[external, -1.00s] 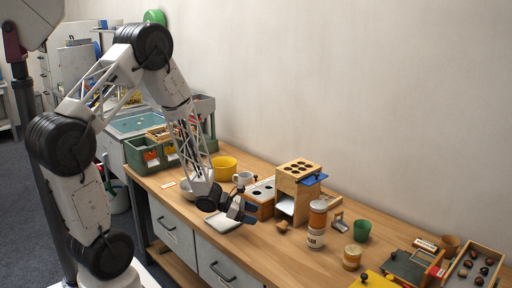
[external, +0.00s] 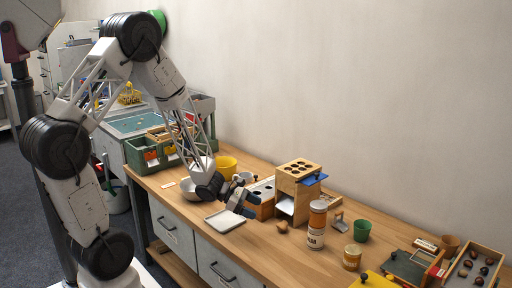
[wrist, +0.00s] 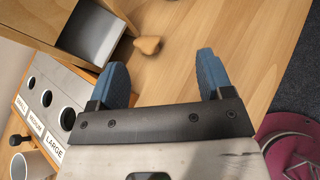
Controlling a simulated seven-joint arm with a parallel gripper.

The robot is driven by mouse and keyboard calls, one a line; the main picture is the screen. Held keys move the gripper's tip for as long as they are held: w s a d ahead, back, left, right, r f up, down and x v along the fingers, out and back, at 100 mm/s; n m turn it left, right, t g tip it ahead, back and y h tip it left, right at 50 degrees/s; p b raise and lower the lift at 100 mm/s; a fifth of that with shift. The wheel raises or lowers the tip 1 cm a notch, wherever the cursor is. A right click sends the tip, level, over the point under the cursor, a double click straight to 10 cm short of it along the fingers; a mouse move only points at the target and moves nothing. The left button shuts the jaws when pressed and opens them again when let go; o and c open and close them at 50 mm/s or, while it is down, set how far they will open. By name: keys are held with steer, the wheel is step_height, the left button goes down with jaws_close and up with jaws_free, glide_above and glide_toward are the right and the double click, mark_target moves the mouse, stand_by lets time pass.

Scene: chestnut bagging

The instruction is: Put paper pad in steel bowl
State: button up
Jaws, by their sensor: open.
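The paper pad is a flat, pale square (external: 225,221) lying near the front edge of the wooden table in the external view. The bowl (external: 189,190) is pale and round, stands left of and behind the pad, and is partly hidden by my wrist. My gripper (external: 246,204) is above the table, just behind and right of the pad, apart from it. In the wrist view its two blue fingers (wrist: 164,80) are spread with nothing between them.
A wooden box with holes (external: 298,171) and a lower box with dark holes (external: 263,190) stand close right of my gripper. A small wooden piece (external: 283,226) lies before them. A yellow pot (external: 227,167) and a mug (wrist: 32,165) stand behind the bowl.

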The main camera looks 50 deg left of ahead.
steer(key=s+d+r+m+g+y, duration=0.1)
steer(key=s+d+r+m+g, duration=0.15)
steer(key=s+r+m, duration=0.45)
steer(key=s+d+r+m+g, duration=0.2)
steer(key=s+r+m+g, duration=0.3)
steer(key=r, duration=0.5)
steer(key=s+a+r+m+t+y, duration=0.1)
steer(key=s+a+r+m+y, duration=0.3)
steer(key=s+r+m, duration=0.2)
steer(key=s+a+r+m+t+y, duration=0.1)
steer(key=s+a+r+m+y, duration=0.3)
steer(key=s, duration=0.4)
step_height(320, 180, up, 2)
steer(key=shift+s+r+m+y, duration=0.1)
steer(key=shift+s+m+y, duration=0.15)
steer(key=shift+m+y, duration=0.5)
steer(key=c, duration=0.3)
steer(key=shift+w+h, duration=0.15)
steer(key=shift+h, duration=0.1)
